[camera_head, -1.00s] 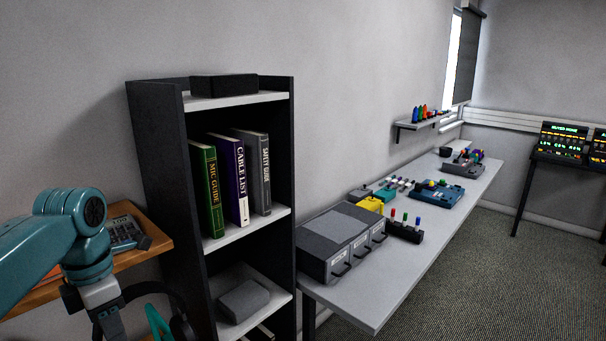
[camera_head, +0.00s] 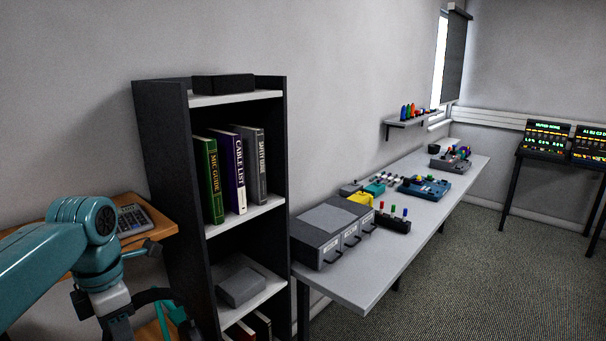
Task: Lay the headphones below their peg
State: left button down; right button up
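My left arm comes in from the left, and its gripper (camera_head: 152,312) hangs low beside the bookcase, cut by the bottom edge. A dark curved band with teal parts, which looks like the headphones (camera_head: 160,295), is at this gripper and moves along with it; the gripper seems shut on it. The fingertips are partly hidden. I see no peg that I can make out as the one for the headphones. My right gripper is out of view.
A dark bookcase (camera_head: 162,150) with books stands close right of my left arm. Behind the arm is a wooden desk (camera_head: 165,232) with a calculator (camera_head: 133,220). A long grey table (camera_head: 350,285) with drawers (camera_head: 330,235) runs along the wall. Floor (camera_head: 480,270) at right is clear.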

pick_arm(q)
jog(key=d+f+m, duration=0.5)
jog(key=f+m, duration=0.4)
jog(key=m, duration=0.4)
jog(key=s+d+f+m, duration=0.1)
jog(key=d+f+m, duration=0.5)
jog(key=f+m, duration=0.4)
jog(key=m, duration=0.4)
jog(key=shift+f, duration=0.25)
jog(key=shift+a+f, duration=0.1)
